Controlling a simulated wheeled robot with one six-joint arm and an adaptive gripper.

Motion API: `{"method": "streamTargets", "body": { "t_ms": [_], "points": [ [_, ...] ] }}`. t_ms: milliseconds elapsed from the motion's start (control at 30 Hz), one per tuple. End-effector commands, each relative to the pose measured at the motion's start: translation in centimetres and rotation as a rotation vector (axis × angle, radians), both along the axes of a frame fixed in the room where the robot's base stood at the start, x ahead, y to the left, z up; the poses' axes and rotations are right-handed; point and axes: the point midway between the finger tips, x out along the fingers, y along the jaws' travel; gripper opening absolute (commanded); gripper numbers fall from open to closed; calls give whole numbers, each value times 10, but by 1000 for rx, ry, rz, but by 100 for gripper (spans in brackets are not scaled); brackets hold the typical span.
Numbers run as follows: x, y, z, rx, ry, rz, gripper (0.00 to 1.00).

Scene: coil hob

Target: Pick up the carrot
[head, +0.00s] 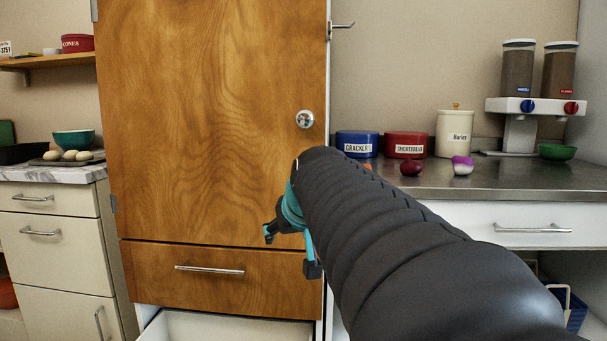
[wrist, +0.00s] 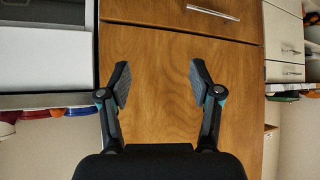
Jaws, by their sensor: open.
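A small orange patch (head: 368,166), likely part of the carrot, shows on the counter just above my arm in the head view. The rest is hidden behind the arm. In the wrist view an orange shape (wrist: 55,112) shows at the counter edge on the left; I cannot tell for sure that it is the carrot. My gripper (head: 290,252) is in front of the wooden cabinet, apart from the counter items. In the wrist view my gripper (wrist: 158,86) has its two fingers spread, with nothing between them.
A dark red onion-like vegetable (head: 411,168) and a purple-white turnip (head: 462,165) lie on the grey counter (head: 520,182). Behind them stand a blue tin (head: 357,144), a red tin (head: 406,145) and a cream canister (head: 454,134). The wooden cabinet (head: 210,120) has a drawer pulled out below (head: 225,328).

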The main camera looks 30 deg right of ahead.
Motion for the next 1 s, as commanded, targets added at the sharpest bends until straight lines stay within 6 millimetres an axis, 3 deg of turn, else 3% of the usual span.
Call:
{"method": "streamTargets", "body": {
  "t_ms": [33,200,300,400,600,1000],
  "points": [
    [14,-39,17,-22,-42,-51,64],
    [33,-148,75,-113,-162,-174,64],
    [31,-198,99,-163,-207,-229,64],
    [27,-230,114,-197,-237,-264,64],
    [29,-257,121,-222,-255,-290,64],
    [78,-292,96,-222,-255,-287,64]
  ]
}}
